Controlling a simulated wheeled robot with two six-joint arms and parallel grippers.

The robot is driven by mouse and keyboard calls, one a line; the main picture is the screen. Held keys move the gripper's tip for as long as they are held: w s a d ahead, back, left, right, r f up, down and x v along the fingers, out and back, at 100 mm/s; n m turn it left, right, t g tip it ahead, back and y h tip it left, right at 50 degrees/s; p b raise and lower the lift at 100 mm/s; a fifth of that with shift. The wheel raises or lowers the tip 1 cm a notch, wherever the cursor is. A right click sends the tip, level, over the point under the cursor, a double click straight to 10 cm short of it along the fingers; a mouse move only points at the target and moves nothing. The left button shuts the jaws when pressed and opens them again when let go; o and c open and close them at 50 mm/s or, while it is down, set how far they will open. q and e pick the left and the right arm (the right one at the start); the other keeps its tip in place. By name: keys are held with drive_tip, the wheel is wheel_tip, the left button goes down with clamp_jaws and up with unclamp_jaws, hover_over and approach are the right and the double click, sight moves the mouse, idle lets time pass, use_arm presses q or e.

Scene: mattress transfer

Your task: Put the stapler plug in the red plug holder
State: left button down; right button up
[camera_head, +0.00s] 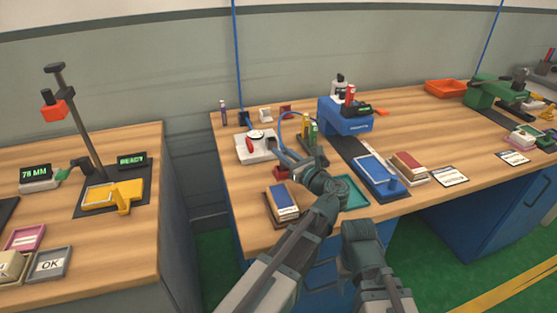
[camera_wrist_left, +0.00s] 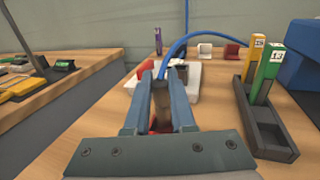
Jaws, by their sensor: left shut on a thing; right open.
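My left gripper (camera_head: 283,152) is shut at the end of a blue hose, above the near-left part of the right-hand workbench. In the left wrist view its fingers (camera_wrist_left: 160,76) have the blue hose (camera_wrist_left: 205,37) running from their tips to the upper right. The stapler plug is mostly hidden between the fingers. The red plug holder (camera_head: 285,107) stands at the back of the bench, beside a white holder (camera_head: 265,114). It also shows in the left wrist view (camera_wrist_left: 231,51), ahead and right of the fingers, apart from them. My right gripper (camera_head: 360,228) is low at the bench's front edge, empty.
A dark rack (camera_wrist_left: 262,120) with green and yellow upright pieces stands just right of the left gripper. A white scale-like device (camera_head: 255,150) is to its left. A blue machine (camera_head: 345,120) stands behind right. Books and trays lie along the front.

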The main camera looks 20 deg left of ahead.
use_arm(q)
drive_tip(key=shift+d+f+b, duration=0.1)
drive_tip(key=shift+f+b, duration=0.25)
drive_tip(key=shift+f, duration=0.65)
drive_tip(key=shift+r, duration=0.2)
drive_tip(key=shift+f, duration=0.2)
drive_tip(key=c, duration=0.8)
unclamp_jaws()
use_arm(e)
drive_tip(key=shift+w+a+f, duration=0.1)
drive_tip(key=shift+a+f, duration=0.15)
drive_tip(key=shift+f, duration=0.7)
use_arm(q)
drive_tip(key=shift+o, duration=0.2)
drive_tip(key=shift+r, duration=0.25)
use_arm(e)
drive_tip(key=shift+r, duration=0.2)
